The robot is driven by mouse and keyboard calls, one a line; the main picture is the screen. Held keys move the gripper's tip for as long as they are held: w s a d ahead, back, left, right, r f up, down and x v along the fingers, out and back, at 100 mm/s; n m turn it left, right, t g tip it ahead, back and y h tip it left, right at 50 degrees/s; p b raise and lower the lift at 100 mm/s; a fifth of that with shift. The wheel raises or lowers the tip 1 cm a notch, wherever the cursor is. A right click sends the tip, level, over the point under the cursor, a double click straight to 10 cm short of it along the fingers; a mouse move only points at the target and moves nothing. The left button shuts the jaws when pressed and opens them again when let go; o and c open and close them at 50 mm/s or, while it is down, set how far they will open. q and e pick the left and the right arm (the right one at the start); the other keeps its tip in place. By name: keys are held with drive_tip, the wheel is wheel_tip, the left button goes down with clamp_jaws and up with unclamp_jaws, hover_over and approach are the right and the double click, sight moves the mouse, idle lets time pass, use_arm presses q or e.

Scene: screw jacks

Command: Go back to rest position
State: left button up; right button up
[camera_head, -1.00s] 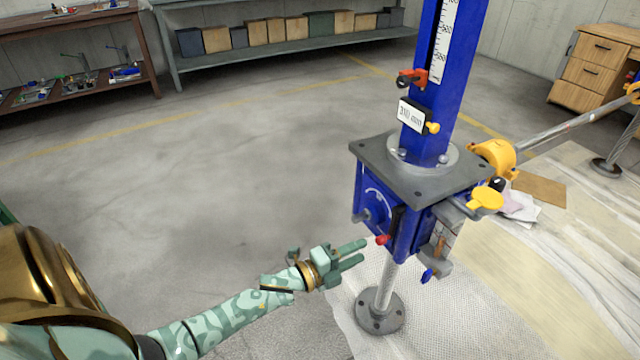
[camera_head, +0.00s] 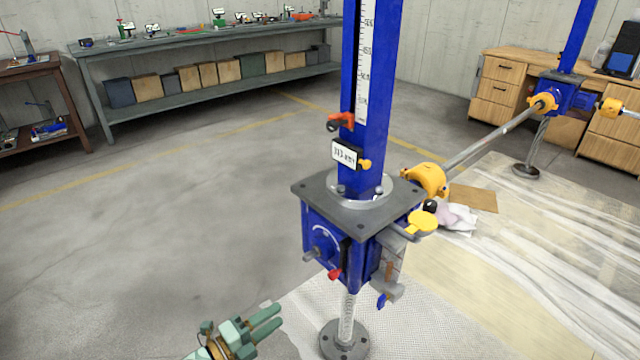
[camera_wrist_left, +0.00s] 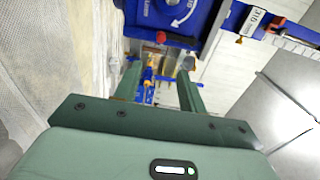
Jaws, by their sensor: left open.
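My left gripper (camera_head: 262,326) is at the bottom of the head view, pointing right, open and empty. It is apart from the blue screw jack (camera_head: 365,255), below and left of its gearbox. The jack has a dark top plate (camera_head: 345,220), a tall blue column (camera_head: 372,90) with a scale, a small red knob (camera_head: 334,274) and a round foot (camera_head: 345,342). In the left wrist view the open fingers (camera_wrist_left: 158,85) extend toward the jack's blue housing (camera_wrist_left: 180,12), with nothing between them. My right gripper is not in view.
A yellow-guarded shaft (camera_head: 490,138) runs from the jack to a second blue jack (camera_head: 565,95) at the back right. Shelves (camera_head: 210,40) with boxes stand along the back wall. Sheeting (camera_head: 540,250) covers the floor at right. The grey floor (camera_head: 180,220) at left is clear.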

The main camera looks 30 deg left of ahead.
use_arm(q)
drive_tip(key=s+a+f+n+g+y, duration=0.25)
drive_tip(key=s+f+n, duration=0.2)
drive_tip(key=f, duration=0.35)
drive_tip(key=s+a+f+n+g+y, duration=0.25)
drive_tip(key=f+n, duration=0.35)
drive_tip(key=f, duration=0.3)
drive_tip(key=s+f+n+g+y, duration=0.2)
drive_tip(key=s+f+n+g, duration=0.2)
drive_tip(key=s+f, duration=0.65)
drive_tip(key=s+d+f+n+g, duration=0.1)
drive_tip(key=s+d+f+g, duration=0.2)
drive_tip(key=s, duration=0.9)
drive_tip(key=s+d+f+n+g, duration=0.1)
drive_tip(key=s+d+n+g, duration=0.2)
drive_tip(key=s, duration=0.8)
drive_tip(key=s+d+f+g, duration=0.25)
drive_tip(key=s+d, duration=0.25)
drive_tip(key=s, duration=0.7)
drive_tip(key=w+r+p, duration=0.5)
drive_tip(key=r+p, duration=0.7)
drive_tip(key=shift+d+h, duration=0.3)
drive_tip(key=shift+h, duration=0.1)
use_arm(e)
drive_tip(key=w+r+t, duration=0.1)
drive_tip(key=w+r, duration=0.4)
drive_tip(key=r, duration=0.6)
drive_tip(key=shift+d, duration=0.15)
